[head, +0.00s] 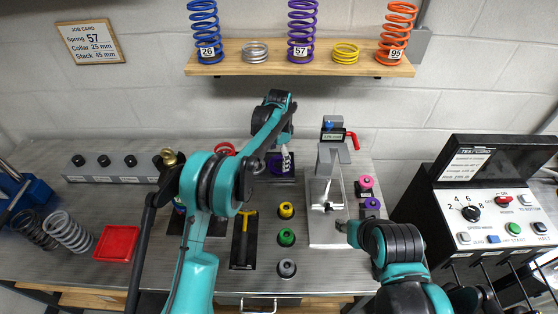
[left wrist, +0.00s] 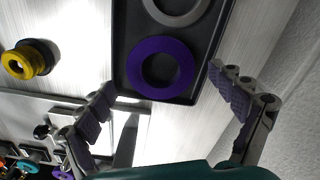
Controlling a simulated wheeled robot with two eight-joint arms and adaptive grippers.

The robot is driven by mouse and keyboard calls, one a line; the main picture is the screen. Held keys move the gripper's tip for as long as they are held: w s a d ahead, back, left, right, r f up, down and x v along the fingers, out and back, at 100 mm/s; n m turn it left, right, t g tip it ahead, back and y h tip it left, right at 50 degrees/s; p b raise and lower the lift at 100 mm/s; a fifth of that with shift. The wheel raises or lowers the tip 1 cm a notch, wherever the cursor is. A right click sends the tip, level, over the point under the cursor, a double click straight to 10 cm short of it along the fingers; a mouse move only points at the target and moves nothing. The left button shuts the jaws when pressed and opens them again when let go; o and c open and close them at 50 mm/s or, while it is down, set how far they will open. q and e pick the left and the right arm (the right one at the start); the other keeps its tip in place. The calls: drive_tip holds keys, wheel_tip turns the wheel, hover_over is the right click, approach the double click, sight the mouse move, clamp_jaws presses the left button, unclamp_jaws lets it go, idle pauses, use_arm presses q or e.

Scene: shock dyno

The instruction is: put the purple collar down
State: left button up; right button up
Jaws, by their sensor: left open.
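The purple collar (left wrist: 155,84) is a flat ring lying in a black tray (left wrist: 121,40), beside a grey ring (left wrist: 203,9). It partly shows in the head view (head: 275,165), behind my left gripper (head: 287,158). In the left wrist view my left gripper (left wrist: 162,80) is open, its fingers spread on either side of the tray and not touching the collar. My right arm (head: 392,245) reaches in at the lower right, near the pale base plate; its fingers are too unclear to tell open from shut.
A metal press stand (head: 327,205) is right of the tray, with pink (head: 366,182) and purple (head: 372,203) pieces beside it. Yellow, green and grey knobs (head: 286,238) stand in front. A shelf of springs (head: 275,68) is above. A red tray (head: 117,243) is at left.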

use_arm(q)
wheel_tip(320, 180, up, 5)
drive_tip(key=shift+f+p, duration=0.1)
drive_tip(key=shift+p, duration=0.3)
